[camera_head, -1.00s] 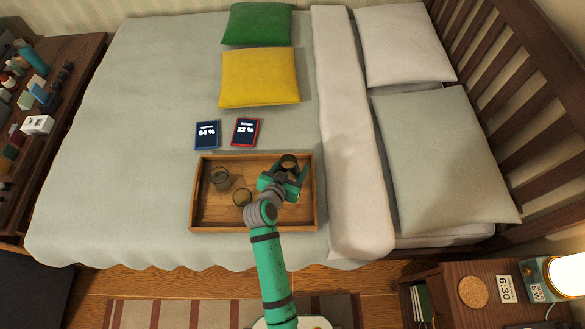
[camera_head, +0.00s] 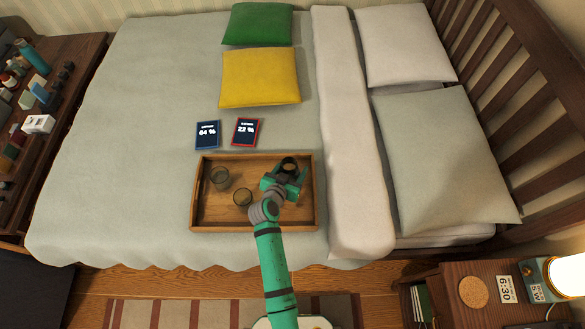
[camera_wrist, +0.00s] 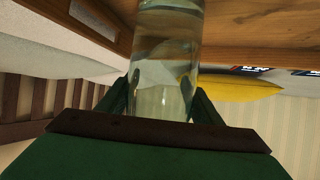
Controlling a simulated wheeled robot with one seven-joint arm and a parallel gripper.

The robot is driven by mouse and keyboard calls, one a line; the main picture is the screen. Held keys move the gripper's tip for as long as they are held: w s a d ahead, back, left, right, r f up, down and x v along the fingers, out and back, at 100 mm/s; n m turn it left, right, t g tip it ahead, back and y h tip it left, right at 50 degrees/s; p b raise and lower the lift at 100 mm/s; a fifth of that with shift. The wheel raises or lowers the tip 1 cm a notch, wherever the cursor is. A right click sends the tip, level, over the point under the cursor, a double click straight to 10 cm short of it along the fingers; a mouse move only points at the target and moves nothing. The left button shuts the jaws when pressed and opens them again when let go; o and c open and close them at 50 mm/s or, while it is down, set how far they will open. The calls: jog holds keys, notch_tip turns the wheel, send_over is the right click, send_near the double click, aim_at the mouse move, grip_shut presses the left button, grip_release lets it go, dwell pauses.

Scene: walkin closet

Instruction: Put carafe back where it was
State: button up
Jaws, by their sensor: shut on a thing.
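The carafe (camera_head: 289,162) is a clear glass cylinder at the right end of the wooden tray (camera_head: 216,226) on the bed. My gripper (camera_head: 290,175) is shut around it, with one finger on each side. In the wrist view the carafe (camera_wrist: 167,50) stands between the fingers of my gripper (camera_wrist: 163,103), against the tray's wood. It looks upright. I cannot tell whether its base touches the tray floor.
Two glasses stand in the tray, one at the left (camera_head: 220,178) and one near the middle (camera_head: 242,197), close to my arm. Blue (camera_head: 207,135) and red-edged (camera_head: 246,132) cards lie behind the tray. A nightstand (camera_head: 450,285) is at the lower right.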

jog(key=o, duration=1.7)
jog(key=shift+f, duration=0.1)
jog(key=v, duration=1.2)
jog(key=s+n+y, duration=0.4)
jog(key=s, duration=1.1)
jog(key=s+d+r+t, duration=0.3)
jog(key=s+r+t, duration=0.1)
jog(key=s+r, duration=1)
jog(key=shift+d+n+y, duration=0.15)
jog(key=shift+n+y, duration=0.15)
jog(key=shift+y, duration=0.1)
